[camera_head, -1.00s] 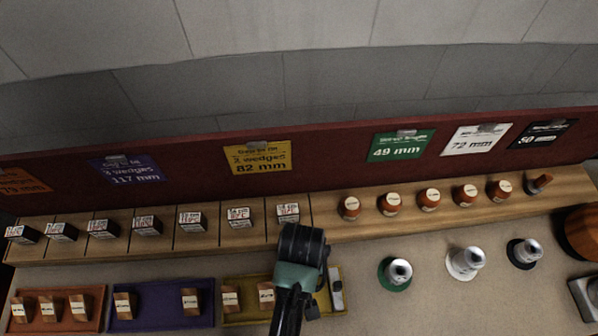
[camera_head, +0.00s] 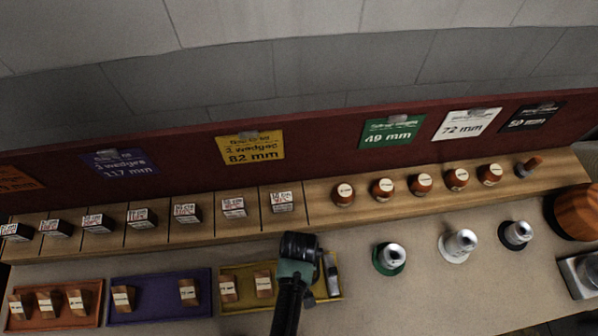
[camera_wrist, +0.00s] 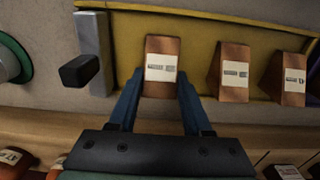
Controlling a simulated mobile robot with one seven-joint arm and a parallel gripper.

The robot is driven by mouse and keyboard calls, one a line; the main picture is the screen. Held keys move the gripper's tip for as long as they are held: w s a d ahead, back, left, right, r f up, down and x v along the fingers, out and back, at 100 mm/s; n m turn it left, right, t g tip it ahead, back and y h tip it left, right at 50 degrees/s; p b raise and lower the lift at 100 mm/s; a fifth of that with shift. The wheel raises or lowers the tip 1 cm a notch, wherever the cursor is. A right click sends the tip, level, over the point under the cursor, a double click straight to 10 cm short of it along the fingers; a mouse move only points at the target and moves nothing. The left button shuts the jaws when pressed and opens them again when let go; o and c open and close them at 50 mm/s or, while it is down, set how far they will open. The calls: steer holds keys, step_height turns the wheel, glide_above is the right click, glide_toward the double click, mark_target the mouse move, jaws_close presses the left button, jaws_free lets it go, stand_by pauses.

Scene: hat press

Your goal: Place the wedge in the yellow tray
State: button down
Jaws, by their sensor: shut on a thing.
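My gripper (camera_head: 297,268) is at the right part of the yellow tray (camera_head: 243,308); its fingertips are hidden in the head view. In the wrist view my gripper (camera_wrist: 160,84) has its two blue fingers shut on a brown wedge (camera_wrist: 161,48) with a white label. The held wedge is upright over the yellow tray (camera_wrist: 204,48), at the end near the grey bar. I cannot tell whether it touches the tray floor. Two more wedges stand in this tray, the middle one (camera_head: 263,284) and the left one (camera_head: 229,289).
A grey metal bar (camera_wrist: 91,32) with a black knob (camera_wrist: 79,70) is close beside the held wedge. A purple tray (camera_head: 155,300) and an orange tray (camera_head: 90,310) with wedges lie to the left. Labelled blocks (camera_head: 233,207) line the wooden ledge behind. A green-based metal piece (camera_head: 390,257) stands right.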

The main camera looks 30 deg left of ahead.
steer(key=shift+f, duration=0.2)
steer(key=shift+c, duration=1.7)
jaws_free()
steer(key=shift+r, duration=0.1)
step_height(320, 180, up, 12)
steer(key=shift+r, duration=0.15)
